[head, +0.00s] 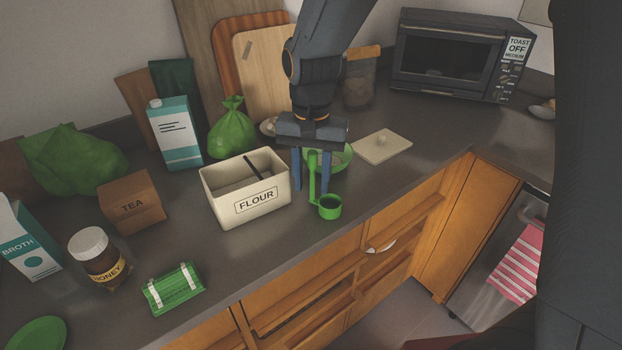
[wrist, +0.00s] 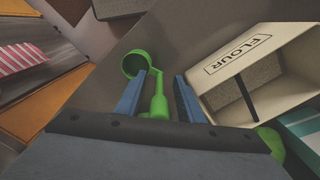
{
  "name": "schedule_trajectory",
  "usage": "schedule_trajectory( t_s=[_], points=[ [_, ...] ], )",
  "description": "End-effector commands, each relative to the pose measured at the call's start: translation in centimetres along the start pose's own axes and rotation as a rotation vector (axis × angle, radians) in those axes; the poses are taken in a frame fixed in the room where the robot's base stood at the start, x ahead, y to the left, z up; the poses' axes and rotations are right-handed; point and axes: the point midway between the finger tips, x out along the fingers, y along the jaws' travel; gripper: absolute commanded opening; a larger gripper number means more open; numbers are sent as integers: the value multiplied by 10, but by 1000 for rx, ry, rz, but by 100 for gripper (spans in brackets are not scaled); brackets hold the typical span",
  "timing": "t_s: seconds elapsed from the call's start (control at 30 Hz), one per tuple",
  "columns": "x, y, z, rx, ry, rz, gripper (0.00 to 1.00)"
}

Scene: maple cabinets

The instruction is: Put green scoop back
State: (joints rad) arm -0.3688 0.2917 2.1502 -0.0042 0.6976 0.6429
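The green scoop (head: 329,206) is at the counter's front edge area, right of the flour bin; its round cup is nearest the edge. It also shows in the wrist view (wrist: 158,103). My gripper (head: 312,188) points down with its two blue fingers apart, one on each side of the scoop's handle. In the wrist view (wrist: 160,88) a gap shows between the handle and the right finger. I cannot tell whether the cup touches the counter. The cream flour bin (head: 246,203) is open, with a dark bar inside; it shows in the wrist view too (wrist: 240,57).
A pale lid with a knob (head: 382,147) lies on the counter at right. A green bowl (head: 342,158) is partly hidden behind my gripper. A tea box (head: 132,203), honey jar (head: 98,257) and green bundle (head: 173,290) stand left. A toaster oven (head: 450,60) is at back right.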

Motion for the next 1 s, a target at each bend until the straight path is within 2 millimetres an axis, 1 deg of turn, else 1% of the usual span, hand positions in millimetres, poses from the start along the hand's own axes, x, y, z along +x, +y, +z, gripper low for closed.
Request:
schedule_trajectory(
  t_s=[0.17, 0.27, 0.5, 0.6, 0.7, 0.8, 1.0],
  points=[
    [-17, -1, -2, 0, 4, -3, 35],
    [-35, -1, -2, 0, 6, -4, 35],
    [-85, -1, -2, 0, 5, -4, 35],
    [-101, -1, -1, 0, 4, -3, 35],
    [-112, -1, -1, 0, 2, -2, 35],
    [-119, -1, -1, 0, 2, -2, 35],
    [-123, 0, 0, 0, 0, 0, 35]
  ],
)
